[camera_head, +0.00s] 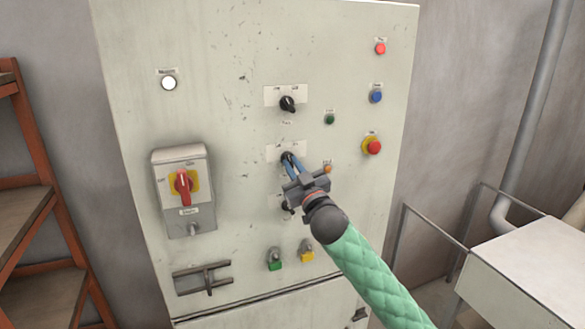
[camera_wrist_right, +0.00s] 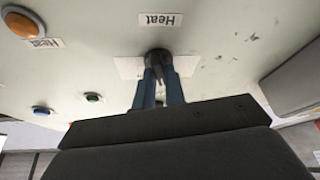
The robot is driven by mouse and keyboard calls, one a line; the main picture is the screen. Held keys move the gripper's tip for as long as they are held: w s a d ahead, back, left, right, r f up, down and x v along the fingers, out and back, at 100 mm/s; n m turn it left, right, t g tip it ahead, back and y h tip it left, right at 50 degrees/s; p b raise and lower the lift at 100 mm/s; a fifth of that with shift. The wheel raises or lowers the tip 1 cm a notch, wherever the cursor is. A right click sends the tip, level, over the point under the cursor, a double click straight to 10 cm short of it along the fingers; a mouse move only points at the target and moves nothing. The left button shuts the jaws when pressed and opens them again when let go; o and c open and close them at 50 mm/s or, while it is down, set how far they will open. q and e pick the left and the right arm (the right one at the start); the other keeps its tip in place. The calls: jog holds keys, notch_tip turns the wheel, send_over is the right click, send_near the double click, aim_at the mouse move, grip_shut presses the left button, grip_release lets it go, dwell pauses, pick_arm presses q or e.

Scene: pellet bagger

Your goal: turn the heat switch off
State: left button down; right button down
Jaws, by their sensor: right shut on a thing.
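The heat switch (camera_wrist_right: 158,57) is a black rotary knob on a white plate, with a label reading "Heat" beside it in the right wrist view. My right gripper (camera_head: 287,159) reaches up from the lower right to this knob, the middle one in a column of black knobs on the cabinet. In the right wrist view its two blue fingers (camera_wrist_right: 158,75) are closed around the knob. The fingers hide most of the knob, so its pointer direction cannot be told. My left gripper is not in view.
The pale cabinet (camera_head: 235,50) carries another black knob (camera_head: 287,103) above and one partly hidden below. An orange lamp (camera_head: 327,169) sits close right of my gripper. A red-handled isolator (camera_head: 183,187) is at left. Red (camera_head: 372,147), blue (camera_head: 376,96) and green (camera_head: 329,119) buttons are at right.

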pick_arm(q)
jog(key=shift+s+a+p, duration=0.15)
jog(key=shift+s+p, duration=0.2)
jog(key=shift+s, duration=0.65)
pick_arm(e)
jog(key=shift+d+n+g+y, duration=0.1)
jog(key=shift+n+g+y, duration=0.3)
jog(key=shift+n, duration=0.7)
jog(key=shift+n+g+y, duration=0.3)
jog(key=shift+n+g, duration=0.1)
jog(key=shift+n, duration=0.7)
jog(key=c, duration=1.5)
grip_release()
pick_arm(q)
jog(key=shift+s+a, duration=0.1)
pick_arm(e)
jog(key=shift+o, duration=0.2)
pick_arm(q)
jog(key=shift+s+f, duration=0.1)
